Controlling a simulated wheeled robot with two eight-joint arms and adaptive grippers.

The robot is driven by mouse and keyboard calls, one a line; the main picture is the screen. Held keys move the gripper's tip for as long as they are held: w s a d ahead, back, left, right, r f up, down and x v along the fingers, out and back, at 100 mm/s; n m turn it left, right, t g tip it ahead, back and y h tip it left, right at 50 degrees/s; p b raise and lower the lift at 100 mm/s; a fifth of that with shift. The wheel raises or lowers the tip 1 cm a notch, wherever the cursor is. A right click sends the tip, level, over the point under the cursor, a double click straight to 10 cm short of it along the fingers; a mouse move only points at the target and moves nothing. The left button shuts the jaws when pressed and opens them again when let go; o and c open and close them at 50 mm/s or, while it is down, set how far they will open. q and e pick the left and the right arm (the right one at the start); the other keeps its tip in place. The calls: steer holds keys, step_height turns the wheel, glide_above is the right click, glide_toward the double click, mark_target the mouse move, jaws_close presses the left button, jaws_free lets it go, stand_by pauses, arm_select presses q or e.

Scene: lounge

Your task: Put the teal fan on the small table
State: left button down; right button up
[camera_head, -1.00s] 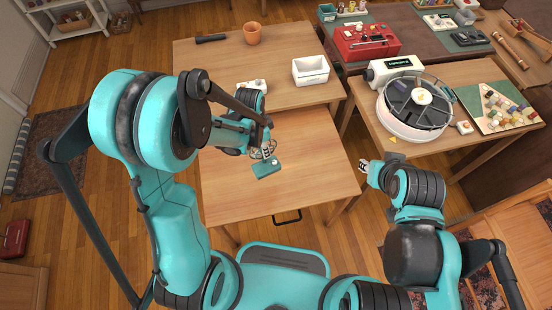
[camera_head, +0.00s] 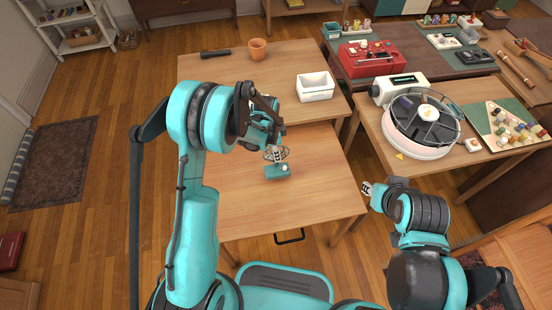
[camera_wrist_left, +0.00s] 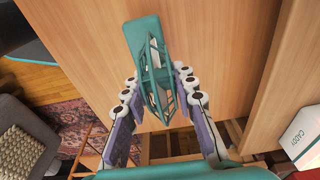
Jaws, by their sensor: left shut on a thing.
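The teal fan (camera_head: 277,171) has a flat teal base and a thin wire cage. It is over the light wood table (camera_head: 315,190) directly in front of me. My left gripper (camera_head: 275,152) is shut on the fan at its cage, with the base facing away from the fingers. The left wrist view shows the fan (camera_wrist_left: 146,38) between the gripper's two fingers (camera_wrist_left: 160,84). I cannot tell whether the base touches the wood. My right gripper (camera_head: 367,188) is empty beside the table's right edge; its finger opening is too small to judge.
Behind is another wood table with a white caddy (camera_head: 315,87), a terracotta pot (camera_head: 257,49) and a dark cylinder (camera_head: 215,53). A round tray machine (camera_head: 418,145) stands on the right table. The front table is otherwise bare.

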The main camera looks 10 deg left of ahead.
arm_select(q)
step_height(320, 180, down, 4)
steer(key=shift+r+b, duration=0.2)
steer(key=shift+b, duration=0.45)
steer(key=shift+r, duration=0.1)
steer(key=shift+f, duration=0.2)
steer(key=c, duration=1.2)
jaws_free()
steer(key=shift+r, duration=0.1)
